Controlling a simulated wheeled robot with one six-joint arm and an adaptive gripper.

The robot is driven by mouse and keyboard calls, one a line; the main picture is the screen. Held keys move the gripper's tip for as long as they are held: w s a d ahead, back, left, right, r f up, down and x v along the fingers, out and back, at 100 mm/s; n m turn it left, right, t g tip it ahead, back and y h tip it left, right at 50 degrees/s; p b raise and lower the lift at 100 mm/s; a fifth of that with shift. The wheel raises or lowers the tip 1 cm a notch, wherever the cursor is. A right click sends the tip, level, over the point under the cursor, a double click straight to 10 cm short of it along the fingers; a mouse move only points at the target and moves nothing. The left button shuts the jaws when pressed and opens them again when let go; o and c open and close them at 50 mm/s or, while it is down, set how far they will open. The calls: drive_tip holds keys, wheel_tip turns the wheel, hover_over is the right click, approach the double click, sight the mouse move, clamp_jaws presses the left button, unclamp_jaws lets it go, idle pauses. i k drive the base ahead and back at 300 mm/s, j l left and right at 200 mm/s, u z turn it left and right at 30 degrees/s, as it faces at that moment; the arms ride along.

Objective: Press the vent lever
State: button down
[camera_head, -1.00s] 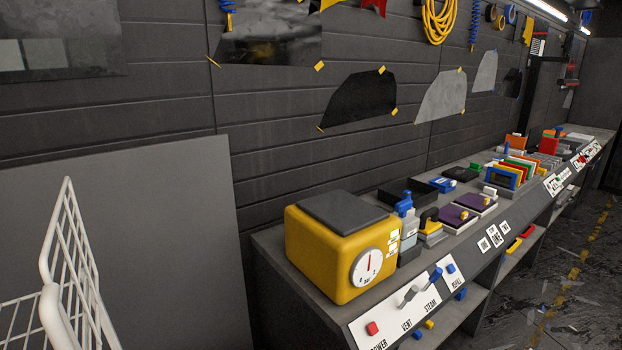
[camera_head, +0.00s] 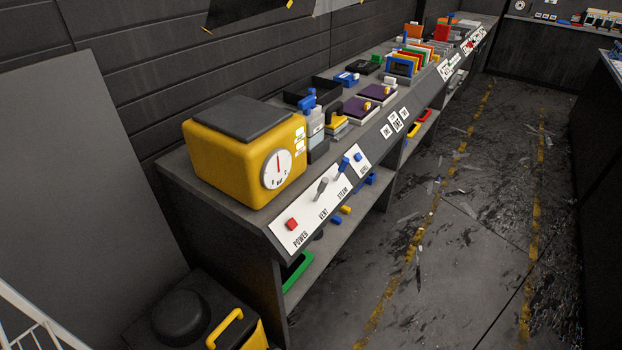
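The vent lever (camera_head: 322,187) is a grey lever on the white control panel (camera_head: 295,232) along the front edge of the bench. The word VENT is printed below it. A red POWER button (camera_head: 291,224) is to its left. A blue STEAM lever (camera_head: 343,165) and a blue REFILL button (camera_head: 358,157) are to its right. The yellow steam machine (camera_head: 225,150) with a round white dial (camera_head: 277,168) sits on the bench just behind the panel. My gripper is not in view.
The long bench (camera_head: 215,205) runs back along the wall, holding several tools and boxes. A black and yellow machine (camera_head: 195,318) stands on the floor at the bench's near end. White wire rack bars (camera_head: 35,325) show at lower left. The floor (camera_head: 440,270) right of the bench is mostly open, with scattered scraps.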

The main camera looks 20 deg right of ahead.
sight(323, 185)
drive_tip(key=i+l+u, duration=0.3)
drive_tip(key=l, duration=0.35)
drive_tip(key=i+l+u, duration=0.15)
drive_tip(key=l+u, duration=0.15)
drive_tip(key=l, duration=0.35)
drive_tip(key=i+l+u, duration=0.15)
drive_tip(key=l+u, duration=0.15)
drive_tip(key=l, duration=0.4)
drive_tip(key=l+u, duration=0.3)
drive_tip(key=l, duration=0.45)
drive_tip(key=l+u, duration=0.3)
drive_tip(key=l, duration=0.45)
drive_tip(key=k+l+u, duration=0.1)
drive_tip(key=l+u, duration=0.2)
drive_tip(key=l, duration=0.45)
drive_tip(key=k+l+u, duration=0.3)
drive_tip(key=l, duration=0.4)
drive_tip(key=i+l, duration=0.05)
drive_tip(key=i, duration=0.05)
